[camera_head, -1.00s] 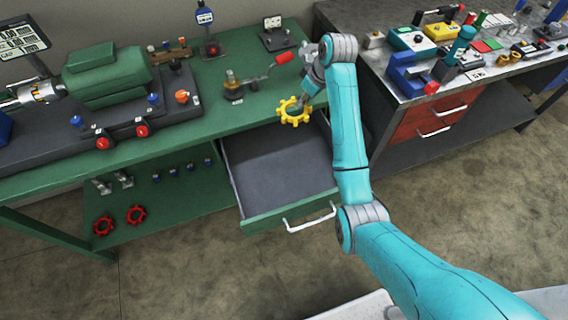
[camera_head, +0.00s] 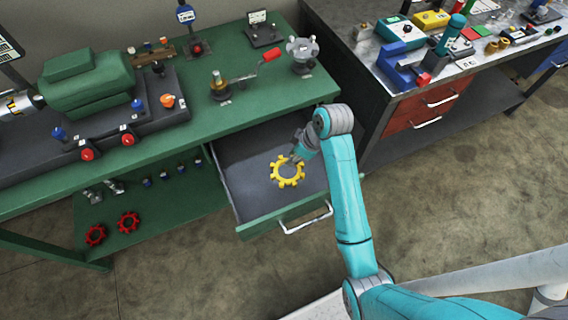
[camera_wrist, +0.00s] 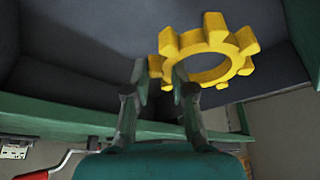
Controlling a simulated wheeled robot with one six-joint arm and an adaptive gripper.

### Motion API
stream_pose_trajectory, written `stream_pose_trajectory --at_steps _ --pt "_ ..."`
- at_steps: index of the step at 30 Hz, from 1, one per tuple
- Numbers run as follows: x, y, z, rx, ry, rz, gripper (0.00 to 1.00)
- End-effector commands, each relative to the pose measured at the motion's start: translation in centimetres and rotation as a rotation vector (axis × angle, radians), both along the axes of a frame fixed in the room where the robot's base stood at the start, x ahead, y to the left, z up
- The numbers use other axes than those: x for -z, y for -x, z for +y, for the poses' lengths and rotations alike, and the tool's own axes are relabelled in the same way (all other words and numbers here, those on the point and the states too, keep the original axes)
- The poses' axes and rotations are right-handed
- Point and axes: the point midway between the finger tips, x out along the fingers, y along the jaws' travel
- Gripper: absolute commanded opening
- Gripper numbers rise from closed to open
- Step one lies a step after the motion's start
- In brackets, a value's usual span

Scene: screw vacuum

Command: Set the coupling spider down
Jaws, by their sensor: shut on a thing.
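The coupling spider is a yellow toothed ring (camera_head: 287,171). It also shows in the wrist view (camera_wrist: 205,50), at the fingertips. The spider is over the grey floor of the open drawer (camera_head: 240,172) in the green bench. Whether it touches the drawer floor or hangs just above it, I cannot tell.
The drawer's green front with a white handle (camera_head: 306,218) stands out from the bench. On the green bench top are a crank with a red handle (camera_head: 270,55) and a grey hub (camera_head: 302,52). A second bench with red drawers (camera_head: 425,105) is at right. The drawer is otherwise empty.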

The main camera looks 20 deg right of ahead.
Motion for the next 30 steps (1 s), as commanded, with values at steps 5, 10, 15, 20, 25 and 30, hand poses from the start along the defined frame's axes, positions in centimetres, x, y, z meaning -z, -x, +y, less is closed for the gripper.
stream_pose_trajectory --at_steps 5,10,15,20,25,30 --pt "3.1 0.1 0.0 0.002 -0.001 0.004 0.00" --pt "4.3 0.0 0.0 0.002 -0.001 0.001 0.00" --pt "5.9 0.0 0.0 0.003 -0.002 0.003 0.00" --pt "7.9 0.0 0.0 0.002 -0.001 0.002 0.00" --pt "8.0 -0.1 0.0 0.002 0.000 0.000 0.00" --pt "8.2 0.0 0.0 0.003 -0.001 0.001 0.00"
